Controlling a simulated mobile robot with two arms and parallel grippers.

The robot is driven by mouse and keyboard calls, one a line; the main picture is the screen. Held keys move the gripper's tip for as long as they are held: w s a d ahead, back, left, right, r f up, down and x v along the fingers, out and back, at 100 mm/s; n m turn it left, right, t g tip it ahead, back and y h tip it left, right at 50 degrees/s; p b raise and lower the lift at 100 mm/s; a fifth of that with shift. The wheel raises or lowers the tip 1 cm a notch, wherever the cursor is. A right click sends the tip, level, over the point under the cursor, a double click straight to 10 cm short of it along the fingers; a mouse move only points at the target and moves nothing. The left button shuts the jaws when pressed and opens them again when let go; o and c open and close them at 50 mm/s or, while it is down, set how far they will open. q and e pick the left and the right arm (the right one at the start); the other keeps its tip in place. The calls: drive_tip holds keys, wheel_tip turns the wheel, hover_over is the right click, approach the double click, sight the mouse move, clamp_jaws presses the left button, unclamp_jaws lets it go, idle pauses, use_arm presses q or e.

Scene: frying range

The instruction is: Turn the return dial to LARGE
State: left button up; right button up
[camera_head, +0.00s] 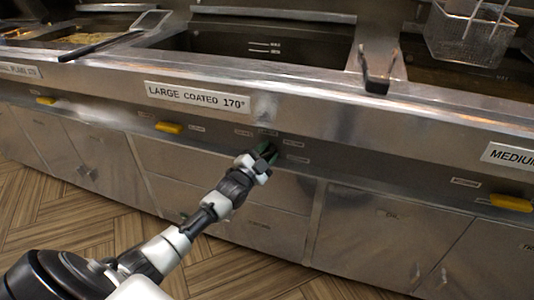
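The return dial (269,149) is a dark green knob on the front panel of the range, below and right of the "LARGE COATED 170°" sign (197,97). Small labels surround it, too small to read. My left gripper (262,159) is at the dial and covers part of it. Its fingers overlap the dial, but I cannot tell whether they are closed on it. The dial's pointing direction is hidden. My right gripper is not in view.
Yellow handles sit on the panel at left (169,128) and at right (511,203). Above are fryer vats and a wire basket (466,35). A black-handled skimmer (103,45) lies across the left edge. Steel cabinet doors (375,235) are below; the wood floor is clear.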

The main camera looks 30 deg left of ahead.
use_arm(q)
drive_tip(key=shift+c, duration=0.5)
clamp_jaws()
